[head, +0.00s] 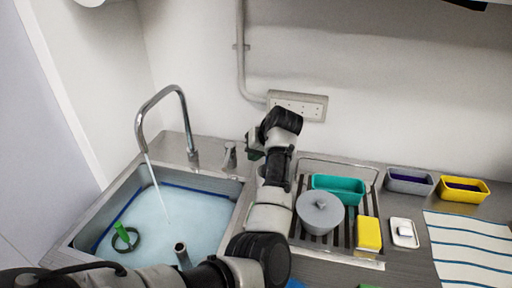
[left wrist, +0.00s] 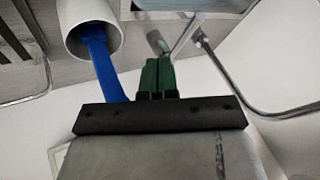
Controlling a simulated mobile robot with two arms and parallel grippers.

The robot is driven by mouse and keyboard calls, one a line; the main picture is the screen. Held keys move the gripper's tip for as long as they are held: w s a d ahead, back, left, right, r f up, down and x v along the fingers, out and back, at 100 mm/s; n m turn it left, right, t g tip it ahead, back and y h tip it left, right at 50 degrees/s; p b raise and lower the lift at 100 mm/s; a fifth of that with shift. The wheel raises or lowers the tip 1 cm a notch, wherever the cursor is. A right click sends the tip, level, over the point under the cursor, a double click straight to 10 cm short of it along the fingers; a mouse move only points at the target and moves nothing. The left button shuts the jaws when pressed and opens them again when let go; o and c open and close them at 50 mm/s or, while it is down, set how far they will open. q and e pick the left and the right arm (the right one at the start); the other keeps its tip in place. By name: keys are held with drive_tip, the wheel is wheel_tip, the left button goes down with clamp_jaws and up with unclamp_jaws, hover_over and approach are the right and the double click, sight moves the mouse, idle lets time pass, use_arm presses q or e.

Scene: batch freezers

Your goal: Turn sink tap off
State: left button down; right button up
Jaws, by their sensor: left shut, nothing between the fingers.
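The sink tap (head: 183,118) has a tall curved metal spout, and a thin stream of water (head: 160,190) runs from it into the basin. Its small metal handle (head: 229,156) stands on the counter to the right of the spout. My left gripper (head: 253,145) is just right of the handle, green fingers shut and empty. In the left wrist view the shut fingertips (left wrist: 158,65) are close to the metal handle (left wrist: 184,44); I cannot tell whether they touch. The spout also curves across the right of that view (left wrist: 222,70). My right gripper is not in view.
The sink (head: 95,215) holds water and a green-handled item (head: 122,232). A socket strip (head: 298,104) is on the wall behind.

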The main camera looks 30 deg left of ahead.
sight(228, 157)
use_arm(q)
drive_tip(key=s+a+f+p, duration=0.1)
drive_tip(key=a+f+p, duration=0.2)
drive_tip(key=a+f, duration=0.2)
drive_tip(key=shift+s+a+f, duration=0.2)
drive_tip(key=shift+a, duration=0.55)
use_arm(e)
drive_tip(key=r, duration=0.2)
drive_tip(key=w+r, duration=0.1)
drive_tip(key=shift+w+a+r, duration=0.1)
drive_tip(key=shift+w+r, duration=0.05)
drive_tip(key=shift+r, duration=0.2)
use_arm(q)
drive_tip(key=shift+w, duration=0.1)
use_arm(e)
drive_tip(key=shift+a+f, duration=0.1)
